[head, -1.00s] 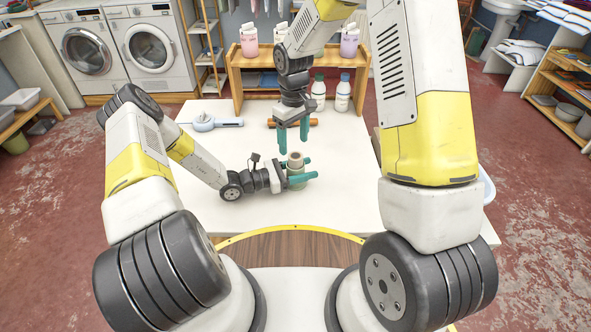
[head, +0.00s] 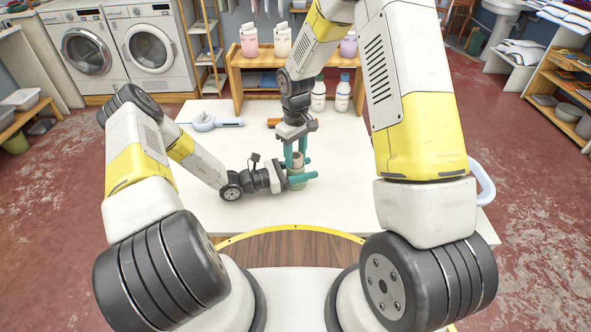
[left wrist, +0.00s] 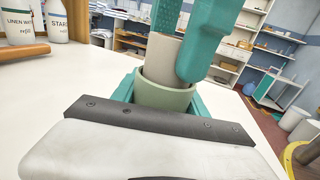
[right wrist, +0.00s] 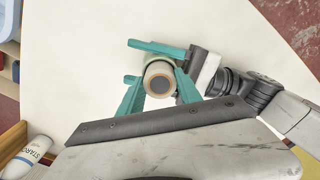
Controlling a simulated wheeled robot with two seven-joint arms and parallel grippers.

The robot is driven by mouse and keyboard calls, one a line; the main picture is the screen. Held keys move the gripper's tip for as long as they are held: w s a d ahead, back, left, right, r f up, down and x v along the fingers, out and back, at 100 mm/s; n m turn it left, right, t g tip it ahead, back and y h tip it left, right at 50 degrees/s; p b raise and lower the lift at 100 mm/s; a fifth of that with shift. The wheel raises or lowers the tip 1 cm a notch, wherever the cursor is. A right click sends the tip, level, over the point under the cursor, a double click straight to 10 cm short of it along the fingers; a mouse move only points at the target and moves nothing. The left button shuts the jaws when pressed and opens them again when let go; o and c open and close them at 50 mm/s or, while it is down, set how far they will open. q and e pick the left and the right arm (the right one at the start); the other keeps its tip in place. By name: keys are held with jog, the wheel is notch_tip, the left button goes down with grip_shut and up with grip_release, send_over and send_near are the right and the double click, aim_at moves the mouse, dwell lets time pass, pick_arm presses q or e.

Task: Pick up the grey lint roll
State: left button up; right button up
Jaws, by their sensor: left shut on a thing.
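The grey lint roll (head: 298,158) stands upright in a pale green cup (left wrist: 163,95) on the white table; its hollow end shows in the right wrist view (right wrist: 159,84). My left gripper (head: 302,174) lies low and is shut around the cup from the left, with a teal finger on each side. My right gripper (head: 296,160) points down from above, its fingers on either side of the roll's upper part. It looks open; contact with the roll cannot be made out.
A blue-and-white tool (head: 215,123) lies at the back left, and an orange-brown rod (head: 273,122) lies behind my right gripper. The table's front (head: 240,215) is clear.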

grip_shut()
pick_arm(q)
jog(key=o, duration=1.6)
pick_arm(e)
notch_tip(320, 180, up, 10)
pick_arm(q)
jog(key=shift+o, duration=0.2)
